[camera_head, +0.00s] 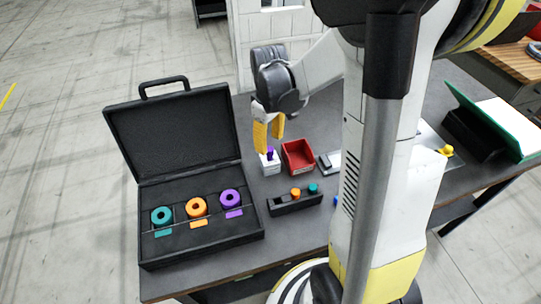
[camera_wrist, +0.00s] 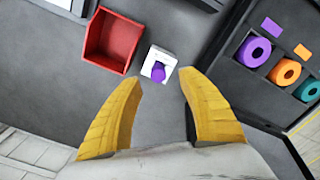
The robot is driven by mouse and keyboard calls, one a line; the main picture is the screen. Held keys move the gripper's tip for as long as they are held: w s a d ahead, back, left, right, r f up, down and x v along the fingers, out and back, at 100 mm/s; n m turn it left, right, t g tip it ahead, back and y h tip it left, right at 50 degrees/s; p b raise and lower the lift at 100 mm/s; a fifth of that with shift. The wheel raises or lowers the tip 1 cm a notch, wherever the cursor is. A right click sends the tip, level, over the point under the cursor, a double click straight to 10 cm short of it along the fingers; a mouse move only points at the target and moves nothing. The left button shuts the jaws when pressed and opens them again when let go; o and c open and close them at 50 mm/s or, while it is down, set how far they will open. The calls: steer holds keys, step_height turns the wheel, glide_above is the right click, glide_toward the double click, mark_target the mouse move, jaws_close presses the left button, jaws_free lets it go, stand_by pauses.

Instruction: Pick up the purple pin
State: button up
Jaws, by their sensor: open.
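The purple pin (camera_wrist: 158,74) stands in a small white block (camera_wrist: 166,58) on the dark table. In the head view the pin (camera_head: 270,153) shows just below my gripper's tips, above its white block (camera_head: 270,167). My gripper (camera_wrist: 160,85) has its two yellow fingers spread apart and empty, with the pin ahead of them and between their tips in the wrist view. In the head view the gripper (camera_head: 268,147) points down over the block. I cannot tell the exact gap between fingers and pin.
A red bin (camera_head: 298,157) stands right beside the block. A black holder (camera_head: 294,205) with orange and teal pins is in front. An open black case (camera_head: 205,240) with teal, orange and purple rings lies to the left. A green folder-like panel (camera_head: 492,122) is at right.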

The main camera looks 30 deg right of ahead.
mark_target(270, 149)
step_height(270, 149, down, 4)
steer(key=shift+w+d+f+b, duration=0.1)
steer(key=shift+f+b, duration=0.15)
steer(key=shift+b, duration=0.45)
steer(key=shift+r, duration=0.1)
steer(key=shift+c, duration=0.5)
jaws_close()
steer(key=shift+r, duration=0.1)
